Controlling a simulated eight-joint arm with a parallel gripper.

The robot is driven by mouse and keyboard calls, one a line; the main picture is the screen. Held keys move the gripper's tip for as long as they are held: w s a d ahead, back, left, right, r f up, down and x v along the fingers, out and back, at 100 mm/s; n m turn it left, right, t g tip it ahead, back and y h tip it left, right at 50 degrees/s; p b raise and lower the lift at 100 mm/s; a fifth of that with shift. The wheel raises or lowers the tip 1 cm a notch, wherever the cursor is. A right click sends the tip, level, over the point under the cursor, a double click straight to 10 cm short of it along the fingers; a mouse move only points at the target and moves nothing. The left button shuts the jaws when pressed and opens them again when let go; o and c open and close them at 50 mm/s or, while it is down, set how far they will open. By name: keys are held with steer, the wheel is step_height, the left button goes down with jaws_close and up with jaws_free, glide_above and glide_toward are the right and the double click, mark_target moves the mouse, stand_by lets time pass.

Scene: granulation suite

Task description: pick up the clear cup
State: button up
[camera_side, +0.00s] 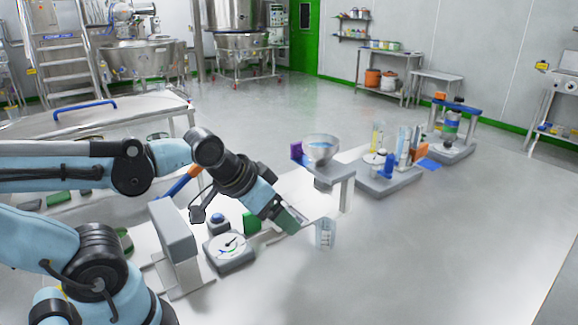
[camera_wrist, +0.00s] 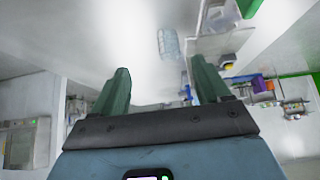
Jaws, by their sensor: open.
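The clear cup (camera_side: 325,234) is a small see-through vessel with marks on its side. In the side view it stands upright near the front edge of the white work surface, just right of my gripper (camera_side: 288,220). My gripper points down and to the right, with its green fingers apart from the cup. In the wrist view the cup (camera_wrist: 168,43) shows beyond the two spread green fingers of my gripper (camera_wrist: 162,80), roughly between their lines. The fingers are open with nothing between them.
A dial scale (camera_side: 229,250) and a grey upright block (camera_side: 174,230) stand left of my gripper. A stand with a funnel-like bowl (camera_side: 321,147) is behind the cup. A grey base (camera_side: 378,184) with several vessels lies further right. The area right of the cup is clear.

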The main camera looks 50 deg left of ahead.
steer(key=n, duration=0.1)
steer(key=n+g, duration=0.7)
steer(key=n, duration=1.5)
glide_above(325, 234)
steer(key=w+a, duration=0.2)
steer(key=f, duration=1.2)
steer(key=shift+s+d+f, duration=0.1)
steer(key=shift+s+d, duration=0.1)
steer(key=c, duration=1.1)
